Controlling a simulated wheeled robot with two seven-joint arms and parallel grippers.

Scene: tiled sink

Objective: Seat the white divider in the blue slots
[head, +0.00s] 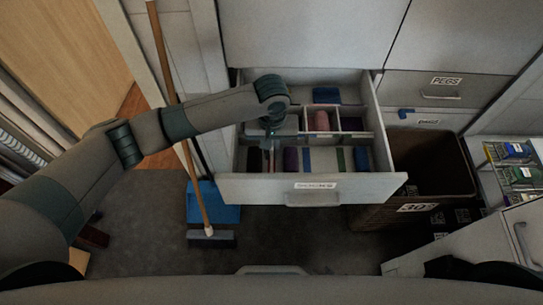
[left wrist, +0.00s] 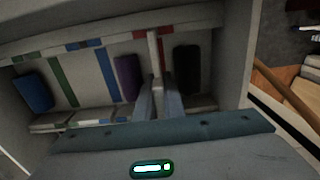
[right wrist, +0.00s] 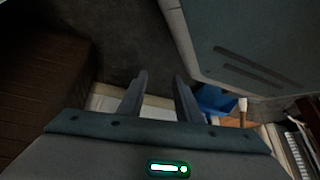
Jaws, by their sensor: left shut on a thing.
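The white divider (left wrist: 153,47) is a thin pale panel seen edge-on in the left wrist view. My left gripper (left wrist: 158,88) is shut on it, inside the front part of the open drawer (head: 255,188). The divider is beside the red marks (left wrist: 139,35), between a purple item and a dark item. I cannot tell whether its lower edge touches the floor. A blue stripe (left wrist: 106,72) crosses the drawer floor past the purple item, with a blue mark (left wrist: 77,46) on the wall. My right gripper (right wrist: 160,95) is open and empty, outside the head view.
A purple item (left wrist: 127,78), a dark item (left wrist: 187,70) and a blue item (left wrist: 33,92) lie in the drawer. A green stripe (left wrist: 62,82) lies between the blue stripe and blue item. A dark bin (head: 430,160) stands right of the drawer; a broom (head: 190,150) leans left.

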